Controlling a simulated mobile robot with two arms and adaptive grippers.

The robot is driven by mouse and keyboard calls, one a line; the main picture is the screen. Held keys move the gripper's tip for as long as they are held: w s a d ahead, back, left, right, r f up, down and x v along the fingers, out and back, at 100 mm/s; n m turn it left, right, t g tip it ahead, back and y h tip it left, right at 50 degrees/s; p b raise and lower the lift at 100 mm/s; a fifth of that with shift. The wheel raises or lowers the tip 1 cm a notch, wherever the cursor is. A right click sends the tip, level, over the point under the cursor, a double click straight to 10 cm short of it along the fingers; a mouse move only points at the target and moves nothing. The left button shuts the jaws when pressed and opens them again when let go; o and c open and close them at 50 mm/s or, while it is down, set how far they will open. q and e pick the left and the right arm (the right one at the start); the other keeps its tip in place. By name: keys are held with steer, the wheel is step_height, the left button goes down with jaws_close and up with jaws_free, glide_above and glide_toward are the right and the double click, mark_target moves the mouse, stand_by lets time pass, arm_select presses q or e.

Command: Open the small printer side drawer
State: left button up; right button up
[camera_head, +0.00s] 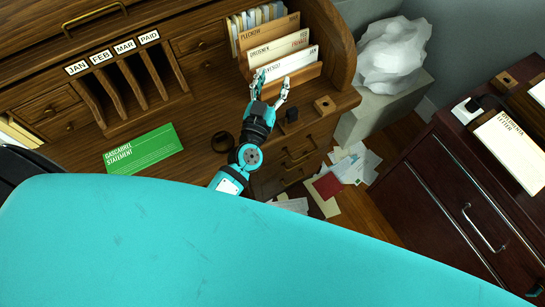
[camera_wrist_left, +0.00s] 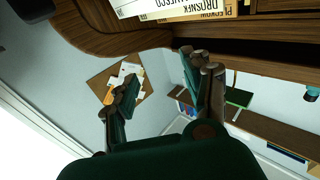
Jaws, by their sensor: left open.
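I cannot make out a printer for certain in either view. Small wooden drawers with knobs show in the roll-top desk (camera_head: 180,85), at its left (camera_head: 70,124) and upper middle (camera_head: 200,42). Larger drawers with pull handles (camera_head: 300,155) are in the desk's right pedestal. A dark red cabinet (camera_head: 430,195) at the right has closed drawers with metal handles. My left gripper (camera_head: 273,86) is open and empty, in front of the upright folders (camera_head: 285,62); its spread fingers show in the left wrist view (camera_wrist_left: 165,75). My right gripper is not clearly visible.
A green statement envelope (camera_head: 143,148) lies on the desk. Papers and a red folder (camera_head: 328,185) litter the floor between desk and cabinet. A crumpled white bag (camera_head: 393,55) stands behind. My teal body covers the lower head view.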

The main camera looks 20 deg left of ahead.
arm_select(q)
steer(key=s+d+f+m+g+h, duration=0.2)
steer(key=s+f+g, duration=0.3)
steer(key=s+f, duration=0.2)
steer(key=s+d+f+m+g+h, duration=0.2)
steer(key=s+d+f+g+h, duration=0.1)
steer(key=s+f+g, duration=0.2)
steer(key=shift+s+f+m+g, duration=0.3)
steer(key=shift+s+f+m, duration=0.1)
steer(key=shift+s+f, duration=0.65)
